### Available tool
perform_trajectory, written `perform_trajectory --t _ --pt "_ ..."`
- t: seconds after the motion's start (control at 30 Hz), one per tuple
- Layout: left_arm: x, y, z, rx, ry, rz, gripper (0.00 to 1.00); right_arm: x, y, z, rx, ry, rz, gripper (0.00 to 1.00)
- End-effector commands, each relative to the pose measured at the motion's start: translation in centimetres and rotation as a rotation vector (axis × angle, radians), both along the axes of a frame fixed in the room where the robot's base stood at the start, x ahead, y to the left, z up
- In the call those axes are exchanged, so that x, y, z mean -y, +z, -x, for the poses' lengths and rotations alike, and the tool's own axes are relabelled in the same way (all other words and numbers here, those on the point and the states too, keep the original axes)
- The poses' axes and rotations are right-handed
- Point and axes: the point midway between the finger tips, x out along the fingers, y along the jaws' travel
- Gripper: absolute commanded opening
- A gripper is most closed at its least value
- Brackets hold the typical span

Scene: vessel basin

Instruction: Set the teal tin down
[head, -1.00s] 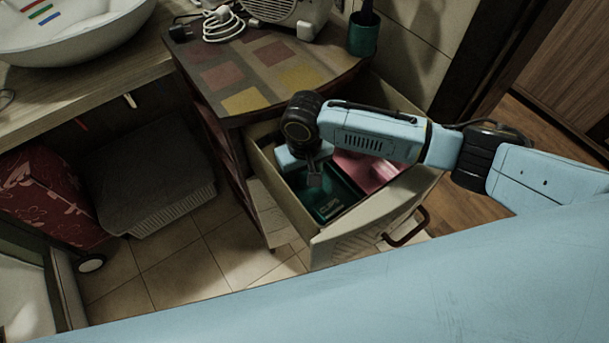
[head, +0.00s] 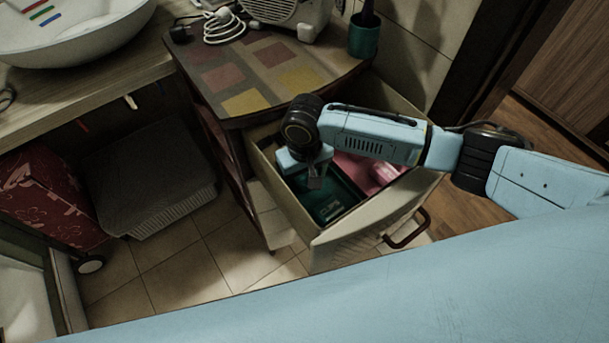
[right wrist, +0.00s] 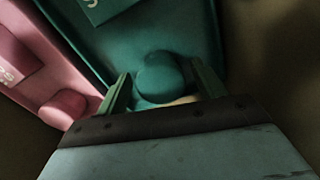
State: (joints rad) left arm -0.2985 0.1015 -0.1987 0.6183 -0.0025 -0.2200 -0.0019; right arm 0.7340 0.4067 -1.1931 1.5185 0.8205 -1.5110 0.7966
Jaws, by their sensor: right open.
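The teal tin (right wrist: 160,75) shows in the right wrist view as a rounded teal shape inside a teal tray (right wrist: 205,35). My right gripper (right wrist: 165,88) is open, with one finger on each side of the tin. I cannot tell whether either finger touches it. In the head view my right gripper (head: 315,183) points down into the open drawer (head: 345,240), over the teal tray (head: 349,206). My wrist and gripper hide the tin there. My left gripper is not in view.
A pink tray (head: 353,164) lies beside the teal one in the drawer. The drawer walls stand close around my right gripper. The cabinet top (head: 262,75) carries a teal cup (head: 363,38), a white cable (head: 222,25) and a grey-white appliance (head: 290,15).

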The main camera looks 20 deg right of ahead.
Motion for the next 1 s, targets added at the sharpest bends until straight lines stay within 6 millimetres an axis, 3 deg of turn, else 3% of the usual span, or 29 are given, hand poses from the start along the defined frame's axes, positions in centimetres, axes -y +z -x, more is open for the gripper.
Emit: perform_trajectory --t 0.3,0.5,0.7,1.0 --pt "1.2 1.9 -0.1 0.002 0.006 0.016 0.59 -0.1 6.8 -0.1 0.004 0.001 -0.004 0.69" --pt "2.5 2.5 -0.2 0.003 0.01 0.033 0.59 -0.1 10.2 -0.1 0.001 0.001 -0.003 0.69" --pt "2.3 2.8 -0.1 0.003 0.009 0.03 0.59 -0.1 11.6 -0.1 0.002 -0.001 -0.002 0.69" --pt "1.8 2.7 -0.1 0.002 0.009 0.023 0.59 -0.1 11.7 0.0 0.001 -0.001 -0.002 0.69"
